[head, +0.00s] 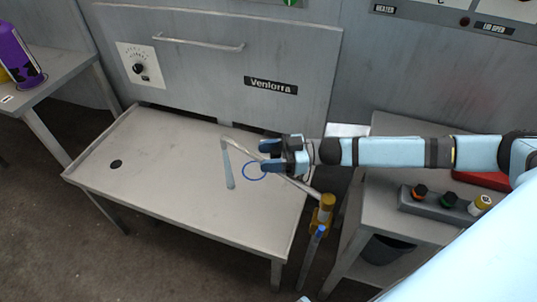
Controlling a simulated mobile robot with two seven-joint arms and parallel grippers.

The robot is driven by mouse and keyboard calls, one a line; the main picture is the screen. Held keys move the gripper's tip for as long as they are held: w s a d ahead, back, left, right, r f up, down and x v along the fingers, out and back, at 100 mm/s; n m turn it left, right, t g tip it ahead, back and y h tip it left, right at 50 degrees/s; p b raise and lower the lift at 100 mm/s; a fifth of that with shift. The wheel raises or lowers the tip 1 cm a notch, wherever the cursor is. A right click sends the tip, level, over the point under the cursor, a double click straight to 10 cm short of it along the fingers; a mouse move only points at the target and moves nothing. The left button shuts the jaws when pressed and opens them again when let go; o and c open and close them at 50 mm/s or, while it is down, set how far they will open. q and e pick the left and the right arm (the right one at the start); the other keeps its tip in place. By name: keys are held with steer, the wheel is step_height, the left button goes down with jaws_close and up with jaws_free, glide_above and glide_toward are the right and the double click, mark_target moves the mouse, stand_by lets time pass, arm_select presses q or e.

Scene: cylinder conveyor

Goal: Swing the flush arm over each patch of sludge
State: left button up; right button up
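The flush arm (302,186) is a thin pale pipe. It runs from a brass-yellow post at the tray's right edge up and left over the steel tray table (175,195). A blue-grey streak, like a stream of water (228,167), drops from its bent tip to the tray. My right gripper (265,156) is at the middle of the pipe, with its fingers apart on either side of it. I cannot tell whether they grip it. I see no clear patch of sludge. My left gripper is out of view.
A dark round hole (116,164) is at the tray's left. A panel with a handle and knob (138,68) rises behind. At right, a grey stand (425,228) bears a block with coloured knobs. A side table (60,75) with a purple bottle (17,55) stands at left.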

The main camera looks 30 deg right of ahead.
arm_select(q)
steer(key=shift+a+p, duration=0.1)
steer(key=shift+p, duration=0.35)
arm_select(e)
steer(key=v, duration=1.3)
steer(key=shift+s+d, duration=0.2)
steer(key=shift+d, duration=0.2)
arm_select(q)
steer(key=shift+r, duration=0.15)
